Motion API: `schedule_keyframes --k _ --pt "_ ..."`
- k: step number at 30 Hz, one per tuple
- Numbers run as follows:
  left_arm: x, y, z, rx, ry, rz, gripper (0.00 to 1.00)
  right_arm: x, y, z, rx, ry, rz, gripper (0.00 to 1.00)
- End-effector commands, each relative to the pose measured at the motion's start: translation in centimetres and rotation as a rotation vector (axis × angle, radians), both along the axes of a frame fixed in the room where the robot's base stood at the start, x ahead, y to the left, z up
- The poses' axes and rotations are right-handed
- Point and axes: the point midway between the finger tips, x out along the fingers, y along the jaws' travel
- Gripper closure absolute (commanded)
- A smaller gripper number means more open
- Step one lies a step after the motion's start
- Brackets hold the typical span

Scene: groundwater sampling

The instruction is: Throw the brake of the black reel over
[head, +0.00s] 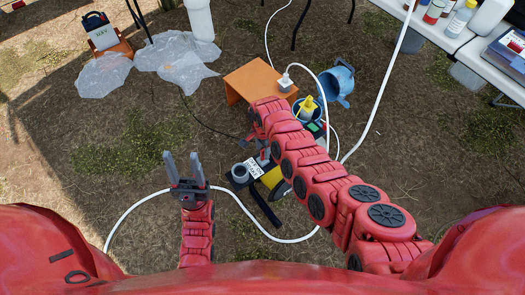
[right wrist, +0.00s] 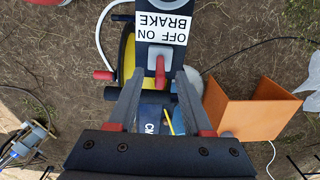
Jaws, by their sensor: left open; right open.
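The black reel with a yellow drum (right wrist: 127,62) is in the right wrist view. Its white label (right wrist: 163,28) reads BRAKE, OFF and ON. The red brake lever (right wrist: 160,66) stands on the grey plate below the label. My right gripper (right wrist: 160,82) is open, with one finger either side of the lever's line; I cannot tell whether either touches it. In the head view the reel's yellow part (head: 271,177) shows beside my right arm, which hides some of it. My left gripper (head: 185,172) is open and empty, left of the reel.
An orange stand (head: 245,80) is behind the reel, with a blue bucket (head: 338,84) to its right. A white hose (head: 232,191) curves over the ground. A white table (head: 457,45) with bottles is at the upper right. Bare ground lies left of the reel.

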Motion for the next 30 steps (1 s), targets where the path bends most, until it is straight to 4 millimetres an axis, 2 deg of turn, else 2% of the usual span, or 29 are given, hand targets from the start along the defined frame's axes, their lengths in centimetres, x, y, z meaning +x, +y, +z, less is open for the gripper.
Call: schedule_keyframes --k 2,3,11,17,30 --pt "0.0 0.0 0.1 0.000 0.000 0.000 0.50 0.0 0.0 0.1 0.000 0.000 0.000 0.50" --pt "0.0 0.0 0.1 0.000 0.000 0.000 0.50 0.0 0.0 0.1 0.000 0.000 0.000 0.54" --pt "0.0 0.0 0.1 0.000 0.000 0.000 0.50 0.0 0.0 0.0 0.000 0.000 0.000 1.00" --pt "0.0 0.0 0.3 0.000 0.000 0.000 0.50 0.0 0.0 0.1 0.002 -0.001 0.000 1.00" --pt "0.0 0.0 6.2 0.000 0.000 0.000 0.50 -2.3 -1.4 -0.1 0.067 -0.081 -0.002 1.00"
